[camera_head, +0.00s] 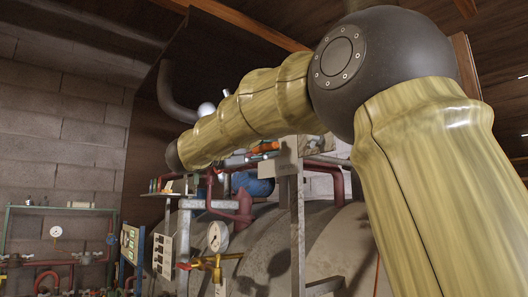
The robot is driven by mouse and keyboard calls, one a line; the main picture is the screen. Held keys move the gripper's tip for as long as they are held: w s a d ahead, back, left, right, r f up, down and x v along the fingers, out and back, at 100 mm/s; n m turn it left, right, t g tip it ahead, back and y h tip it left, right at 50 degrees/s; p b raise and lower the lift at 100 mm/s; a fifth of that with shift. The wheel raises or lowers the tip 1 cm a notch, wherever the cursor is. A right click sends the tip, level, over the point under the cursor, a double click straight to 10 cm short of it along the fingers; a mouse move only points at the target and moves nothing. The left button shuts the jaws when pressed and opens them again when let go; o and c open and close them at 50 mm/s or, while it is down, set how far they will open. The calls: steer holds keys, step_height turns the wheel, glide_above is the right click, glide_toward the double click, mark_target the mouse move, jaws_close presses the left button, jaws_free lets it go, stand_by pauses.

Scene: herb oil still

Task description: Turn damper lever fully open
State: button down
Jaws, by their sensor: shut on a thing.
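My arm (270,98) reaches across the upper middle of the view, from the lower right towards the left. Its far end is a dark joint beside the dark flue pipe (173,95). My gripper cannot be made out; it is hidden behind the arm or out of sight. I cannot pick out the damper lever with certainty. A pale round knob (206,109) shows just above the arm near its far end; I cannot tell what it belongs to.
A large grey tank (325,240) stands below the arm with metal posts, red pipes (243,208), a gauge (217,236) and a yellow valve (207,263). A shelf rack (60,209) with another gauge (56,232) stands at the left by a block wall.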

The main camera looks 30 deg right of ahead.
steer(key=shift+s+d+r, duration=0.1)
steer(key=shift+s+r, duration=0.05)
steer(key=shift+r, duration=0.3)
steer(key=c, duration=1.4)
jaws_free()
steer(key=shift+o, duration=0.4)
steer(key=shift+s+d+f, duration=0.15)
steer(key=shift+s+d, duration=0.05)
steer(key=shift+w+a+f, duration=0.2)
steer(key=shift+w+a, duration=0.1)
steer(key=shift+a, duration=0.1)
steer(key=v, duration=1.1)
steer(key=shift+s, duration=0.15)
